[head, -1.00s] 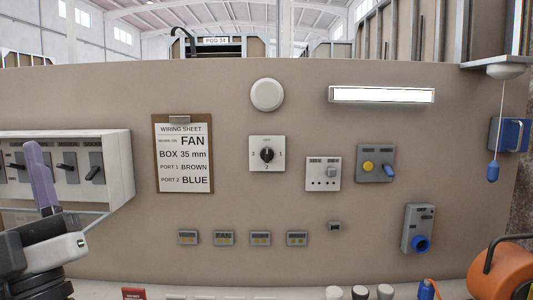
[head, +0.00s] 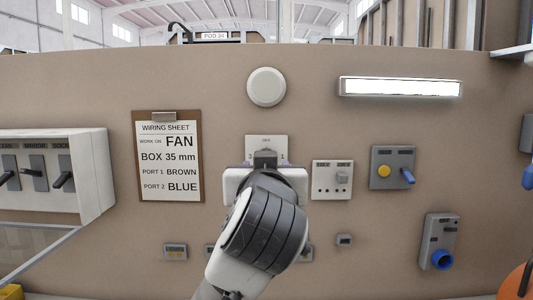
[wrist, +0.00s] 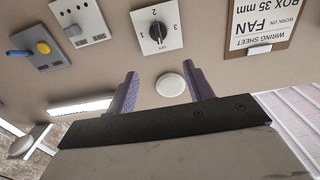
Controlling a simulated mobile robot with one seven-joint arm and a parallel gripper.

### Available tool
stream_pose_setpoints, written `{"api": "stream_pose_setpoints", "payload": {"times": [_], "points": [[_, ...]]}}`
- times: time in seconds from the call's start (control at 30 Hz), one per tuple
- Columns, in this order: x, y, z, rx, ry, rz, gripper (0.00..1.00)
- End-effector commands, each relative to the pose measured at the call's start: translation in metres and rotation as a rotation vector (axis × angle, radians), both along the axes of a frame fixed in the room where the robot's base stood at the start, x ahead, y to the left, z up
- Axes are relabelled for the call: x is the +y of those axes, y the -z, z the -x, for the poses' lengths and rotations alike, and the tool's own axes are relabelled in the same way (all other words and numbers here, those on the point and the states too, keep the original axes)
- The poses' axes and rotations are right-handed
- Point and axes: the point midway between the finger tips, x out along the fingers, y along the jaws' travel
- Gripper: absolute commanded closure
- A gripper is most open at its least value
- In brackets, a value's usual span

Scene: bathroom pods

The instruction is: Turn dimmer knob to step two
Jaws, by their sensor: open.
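The dimmer is a white square plate (head: 256,142) on the beige wall, marked OFF at the top in the head view. Its round black knob (wrist: 157,31) shows in the wrist view, where the picture is upside down, with 1, 2 and 3 around it. A pale mark on the knob seems to face OFF.
A wiring sheet (head: 168,155) hangs left of the dimmer. A round white disc (head: 266,87) is above. Breaker switches (head: 37,174) are far left.

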Motion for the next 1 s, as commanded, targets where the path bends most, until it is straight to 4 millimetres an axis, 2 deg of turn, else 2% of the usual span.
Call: {"api": "stream_pose_setpoints", "payload": {"times": [0.17,0.5,0.7,0.83,1.0], "points": [[-0.001,0.001,-0.014,0.017,-0.004,-0.003,0.48],[0.0,0.0,-0.084,0.016,-0.006,-0.002,0.48],[0.0,0.0,-0.119,0.014,-0.005,-0.002,0.48],[-0.001,0.001,-0.132,0.012,-0.004,-0.003,0.48],[-0.001,0.002,-0.138,0.011,-0.003,-0.003,0.48]]}}
